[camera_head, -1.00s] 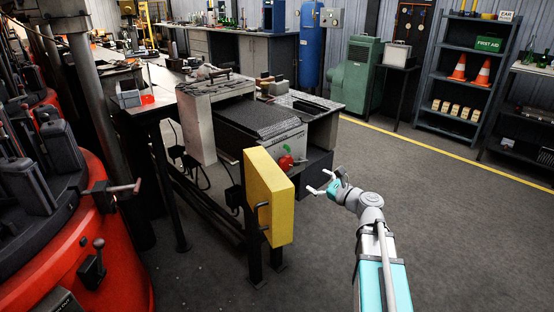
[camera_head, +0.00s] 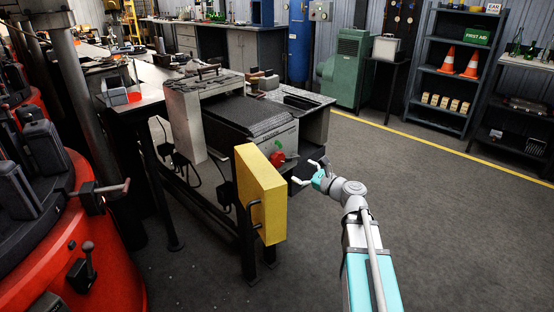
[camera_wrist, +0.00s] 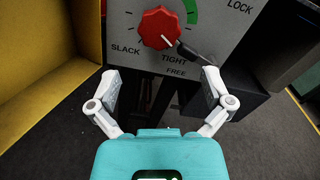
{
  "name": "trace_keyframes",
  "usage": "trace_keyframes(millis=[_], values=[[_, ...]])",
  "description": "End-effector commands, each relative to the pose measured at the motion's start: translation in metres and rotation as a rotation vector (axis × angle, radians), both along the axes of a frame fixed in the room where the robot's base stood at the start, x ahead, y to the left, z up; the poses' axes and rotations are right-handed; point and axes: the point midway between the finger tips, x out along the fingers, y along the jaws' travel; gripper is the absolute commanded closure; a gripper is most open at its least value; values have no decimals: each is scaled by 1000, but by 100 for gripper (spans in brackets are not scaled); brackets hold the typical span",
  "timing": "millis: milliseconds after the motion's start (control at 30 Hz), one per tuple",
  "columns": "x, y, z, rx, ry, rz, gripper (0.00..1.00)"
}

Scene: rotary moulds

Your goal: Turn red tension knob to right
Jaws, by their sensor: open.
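The red tension knob (camera_wrist: 159,27) sits on a grey panel (camera_wrist: 117,27) in the wrist view, between the printed words SLACK and TIGHT. A white mark on it points down and right, and a green arc lies at its upper right. In the head view the red knob (camera_head: 277,157) shows on the machine's end panel. My gripper (camera_wrist: 161,82) is open and empty in the wrist view, its two fingers below the knob on either side and apart from it. My gripper also shows in the head view (camera_head: 308,173), to the right of the knob.
A small dark lever (camera_wrist: 195,53) sticks out beside the knob at its lower right. A yellow box (camera_head: 262,195) stands left of my gripper, and its yellow side (camera_wrist: 45,70) fills the left of the wrist view. The floor to the right is clear.

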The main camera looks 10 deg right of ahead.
Motion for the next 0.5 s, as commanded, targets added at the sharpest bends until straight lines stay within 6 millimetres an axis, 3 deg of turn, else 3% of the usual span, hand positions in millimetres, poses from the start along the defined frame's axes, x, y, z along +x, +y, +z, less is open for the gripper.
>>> trace_keyframes(millis=[500], values=[[66,47,0,0,0,3,0]])
